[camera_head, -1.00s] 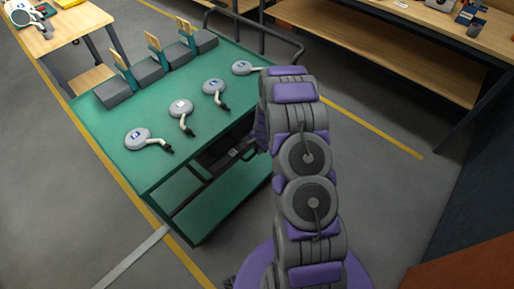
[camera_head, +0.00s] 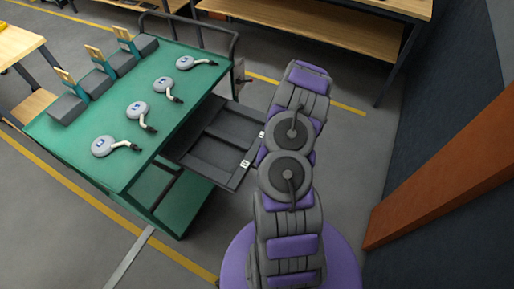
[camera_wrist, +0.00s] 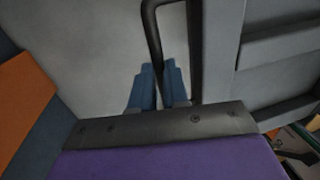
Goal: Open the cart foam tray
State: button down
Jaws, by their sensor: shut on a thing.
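The dark grey foam tray (camera_head: 205,152) sticks well out of the right side of the green cart (camera_head: 75,145), below its top. It has several recessed compartments, which look empty, and small white labels near its outer edge. In the wrist view the tray (camera_wrist: 285,50) fills the right side, with a black bar handle (camera_wrist: 194,55) along its near edge. My gripper (camera_wrist: 159,72) has blue fingers and is shut on the handle. In the head view my purple and grey arm hides my gripper and the handle.
Several round grey devices with pale, black-tipped stems (camera_head: 137,112) lie on the cart top beside grey blocks (camera_head: 100,82). A wooden workbench (camera_head: 320,40) stands behind. An orange beam (camera_head: 440,175) and dark wall are at right. Grey floor is open between.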

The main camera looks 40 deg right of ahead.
jog(key=shift+s+f, duration=0.1)
jog(key=shift+s, duration=0.65)
jog(key=c, duration=1.1)
grip_release()
jog(key=shift+w+d, duration=0.1)
jog(key=shift+d, duration=0.1)
jog(key=s+r+p, duration=0.1)
jog(key=r, duration=0.4)
jog(key=s+r+p, duration=0.1)
jog(key=r, duration=0.5)
jog(key=s+d+r+p, duration=0.1)
jog(key=r, duration=0.5)
jog(key=shift+d, duration=0.1)
jog(key=shift+r, duration=0.1)
